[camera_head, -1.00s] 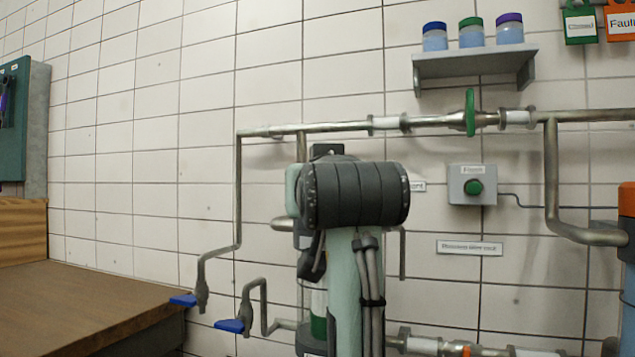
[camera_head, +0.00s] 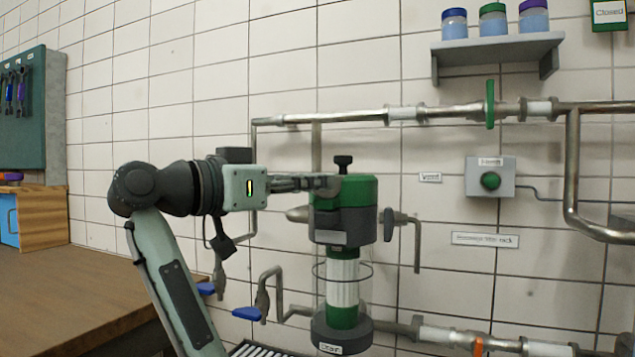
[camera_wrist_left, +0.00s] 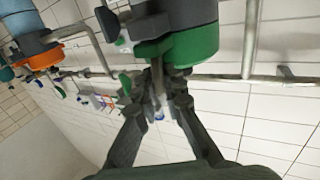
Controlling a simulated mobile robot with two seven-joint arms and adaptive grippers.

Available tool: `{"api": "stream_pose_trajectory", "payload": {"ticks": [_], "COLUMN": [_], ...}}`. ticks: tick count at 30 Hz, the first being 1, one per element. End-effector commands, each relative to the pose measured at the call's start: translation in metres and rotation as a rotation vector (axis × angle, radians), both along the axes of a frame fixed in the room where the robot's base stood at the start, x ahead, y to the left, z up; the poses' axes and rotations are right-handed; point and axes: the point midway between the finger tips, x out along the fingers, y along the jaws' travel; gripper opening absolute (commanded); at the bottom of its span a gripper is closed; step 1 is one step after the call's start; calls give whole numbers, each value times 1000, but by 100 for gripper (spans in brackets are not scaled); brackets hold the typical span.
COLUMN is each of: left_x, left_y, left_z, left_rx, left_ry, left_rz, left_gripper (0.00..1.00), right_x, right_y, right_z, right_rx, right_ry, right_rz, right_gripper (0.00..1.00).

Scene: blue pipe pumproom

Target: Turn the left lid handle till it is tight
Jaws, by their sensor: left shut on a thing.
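The left housing's green lid (camera_head: 358,190) sits on a grey collar above a clear body with a white cartridge (camera_head: 343,280). A black knob (camera_head: 343,163) stands on top of the lid. My left gripper (camera_head: 325,185) reaches in level from the left, its fingertips at the lid's near left side. My right gripper is out of view.
A grey side clamp knob (camera_head: 388,225) is on the housing's right. Metal pipes run above, beside and below. Blue-handled valves (camera_head: 247,313) stand at the lower left. A wooden bench (camera_head: 80,300) is at left.

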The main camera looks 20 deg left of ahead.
Motion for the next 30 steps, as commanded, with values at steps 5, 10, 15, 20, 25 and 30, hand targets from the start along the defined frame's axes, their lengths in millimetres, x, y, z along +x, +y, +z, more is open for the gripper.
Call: {"api": "stream_pose_trajectory", "payload": {"ticks": [5,10,15,20,25,30], "left_x": [4,7,11,14,16,18], "left_y": [7,10,11,12,12,12], "left_z": [-3,-3,-3,-1,0,0], "left_rx": [2,0,-1,-2,-1,1], "left_ry": [11,12,10,9,7,6], "left_rz": [-163,-324,-488,-634,-771,-875], "left_gripper": [0,0,0,0,0,0], "right_x": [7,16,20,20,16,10], "right_y": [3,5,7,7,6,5], "right_z": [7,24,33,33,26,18], "right_rx": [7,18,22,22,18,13], "right_ry": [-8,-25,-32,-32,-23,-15], "right_rz": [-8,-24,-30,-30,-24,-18], "right_gripper": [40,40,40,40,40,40]}}
